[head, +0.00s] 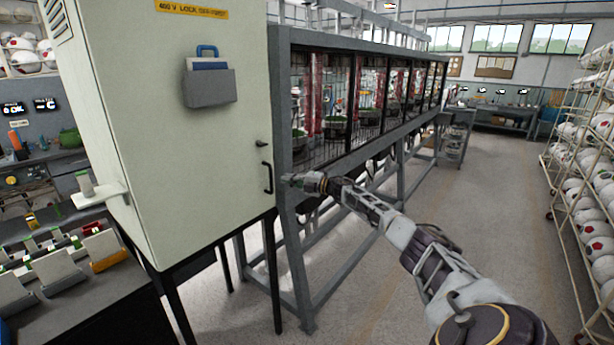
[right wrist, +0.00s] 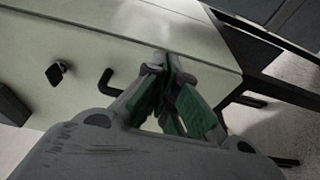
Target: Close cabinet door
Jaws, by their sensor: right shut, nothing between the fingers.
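The pale cabinet door (head: 215,140) fills the left of the head view, its face turned toward me, and looks flush with the cabinet. It has a black bar handle (head: 267,178) near its right edge and a small dark latch (head: 261,143) above that. My right gripper (head: 288,180) is shut and empty, just right of the handle at the door's right edge. In the right wrist view the fingertips (right wrist: 165,62) are close over the pale panel, beside the black handle (right wrist: 106,82); I cannot tell if they touch. My left gripper is not in view.
A grey caged machine frame (head: 370,90) stands right behind the cabinet. A rack of balls (head: 585,190) lines the right side. The floor (head: 480,190) between is clear.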

